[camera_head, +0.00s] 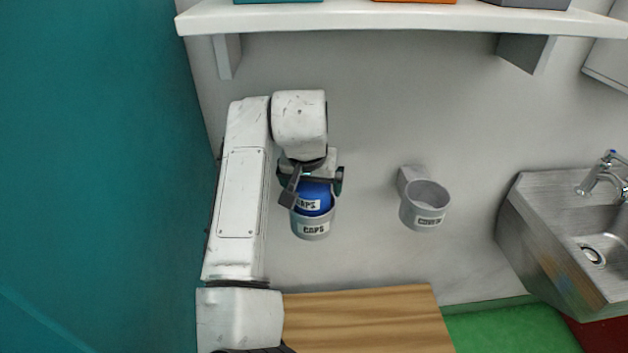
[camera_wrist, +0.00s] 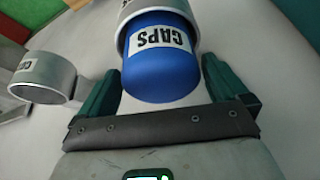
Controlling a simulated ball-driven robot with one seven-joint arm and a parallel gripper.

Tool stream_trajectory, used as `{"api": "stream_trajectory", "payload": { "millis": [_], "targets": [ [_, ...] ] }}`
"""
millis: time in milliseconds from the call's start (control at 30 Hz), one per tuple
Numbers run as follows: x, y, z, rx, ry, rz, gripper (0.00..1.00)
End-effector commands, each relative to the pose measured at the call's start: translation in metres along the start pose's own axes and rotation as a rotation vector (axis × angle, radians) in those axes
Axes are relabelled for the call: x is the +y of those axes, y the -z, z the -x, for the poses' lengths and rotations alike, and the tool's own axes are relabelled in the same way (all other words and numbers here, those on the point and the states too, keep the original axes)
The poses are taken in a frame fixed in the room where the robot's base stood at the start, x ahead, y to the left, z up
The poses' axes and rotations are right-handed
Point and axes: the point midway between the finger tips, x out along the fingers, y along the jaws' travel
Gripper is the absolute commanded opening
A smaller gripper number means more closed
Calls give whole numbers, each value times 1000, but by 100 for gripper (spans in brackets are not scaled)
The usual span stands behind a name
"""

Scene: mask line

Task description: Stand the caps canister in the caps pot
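The caps canister (camera_head: 315,196) is blue with a white CAPS label. It stands in the grey caps pot (camera_head: 314,228) on the wall, its lower part hidden inside the rim. In the wrist view the canister (camera_wrist: 162,75) reaches into the pot (camera_wrist: 122,10), roughly in line with it. My gripper (camera_head: 315,184) is at the canister's upper part, one finger on each side. In the wrist view the gripper (camera_wrist: 161,77) looks open, with narrow gaps beside the canister.
A second grey wall pot (camera_head: 427,205) with a label hangs to the right and looks empty. A white shelf (camera_head: 400,17) runs above. A metal sink (camera_head: 560,225) is at the right. A wooden top (camera_head: 365,318) lies below. The wall between the pots is clear.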

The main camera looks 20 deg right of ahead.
Motion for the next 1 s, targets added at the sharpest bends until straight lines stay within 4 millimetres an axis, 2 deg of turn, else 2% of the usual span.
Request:
{"api": "stream_trajectory", "payload": {
  "millis": [267,700,833,1000],
  "targets": [
    [-1,3,8,1,2,-1,100],
    [0,5,74,1,1,0,100],
    [0,5,84,1,0,0,100],
    [0,4,86,-1,0,0,100]
  ]
}}
